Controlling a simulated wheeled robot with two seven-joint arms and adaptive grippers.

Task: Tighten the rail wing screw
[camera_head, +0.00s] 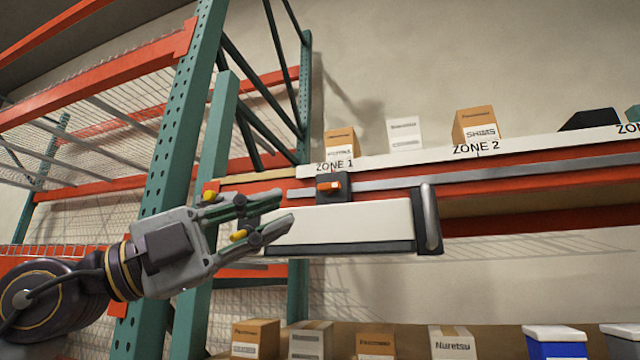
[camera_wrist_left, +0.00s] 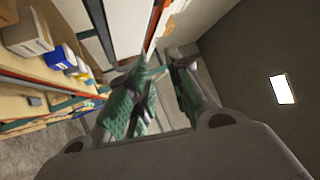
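The wing screw (camera_head: 329,186) is a small orange knob on a dark carriage block (camera_head: 333,196) on the grey metal rail (camera_head: 450,178). Below it hangs a white LED console panel (camera_head: 345,225) with a dark edge and a grey vertical handle (camera_head: 430,218) at its right end. My left gripper (camera_head: 287,209) is left of and slightly below the wing screw, over the panel's left end in the picture. Its fingers are apart with nothing visible between them. It also shows in the left wrist view (camera_wrist_left: 166,64), with a gap between the fingers. My right gripper is not visible.
A green rack upright (camera_head: 180,150) stands close behind my left arm. Boxes sit on the upper shelf behind labels ZONE 1 and ZONE 2. Cartons (camera_head: 376,343) and a blue bin (camera_head: 555,343) stand on the lower shelf. The space in front of the panel's right part is clear.

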